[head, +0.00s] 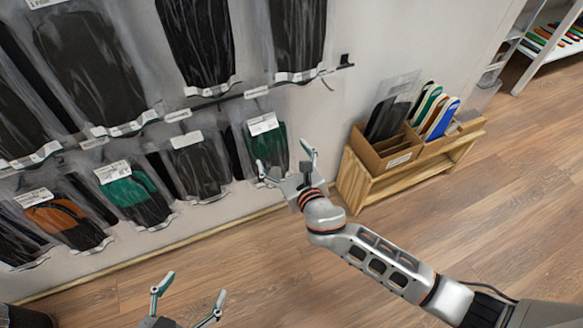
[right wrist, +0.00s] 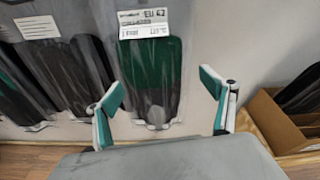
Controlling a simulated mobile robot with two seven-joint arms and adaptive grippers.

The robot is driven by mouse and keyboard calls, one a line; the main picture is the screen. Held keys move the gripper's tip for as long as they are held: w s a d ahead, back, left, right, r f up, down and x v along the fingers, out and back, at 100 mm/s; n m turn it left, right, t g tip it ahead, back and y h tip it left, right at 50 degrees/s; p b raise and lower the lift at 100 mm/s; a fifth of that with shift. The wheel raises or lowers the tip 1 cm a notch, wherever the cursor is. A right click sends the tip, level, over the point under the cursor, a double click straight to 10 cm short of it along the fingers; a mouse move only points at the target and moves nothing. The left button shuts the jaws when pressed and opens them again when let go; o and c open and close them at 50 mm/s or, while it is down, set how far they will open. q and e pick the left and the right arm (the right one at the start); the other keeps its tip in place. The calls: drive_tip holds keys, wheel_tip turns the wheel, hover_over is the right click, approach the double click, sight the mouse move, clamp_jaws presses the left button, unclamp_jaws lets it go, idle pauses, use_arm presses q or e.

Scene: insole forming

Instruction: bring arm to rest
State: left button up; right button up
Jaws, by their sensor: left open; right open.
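My right gripper (head: 288,162) is open and empty in the head view, at the end of my right arm, in front of the wall. Its two teal-padded fingers also show apart in the right wrist view (right wrist: 168,105). Between them, in that view, hangs a bagged green and black insole pack (right wrist: 143,75) with a white label reading EU 42. The same pack shows in the head view (head: 268,145) just behind the gripper; I cannot tell whether they touch. My left gripper (head: 189,300) is open and empty at the bottom edge of the head view, above the floor.
Several bagged insoles hang in rows on the wall rails (head: 200,104). A cardboard box (head: 391,158) with upright insoles stands on a low wooden stand (head: 410,180) right of the right gripper. A white shelf (head: 546,56) is at the top right. The wooden floor (head: 520,180) is clear.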

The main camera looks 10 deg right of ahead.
drive_tip(key=v, duration=0.7)
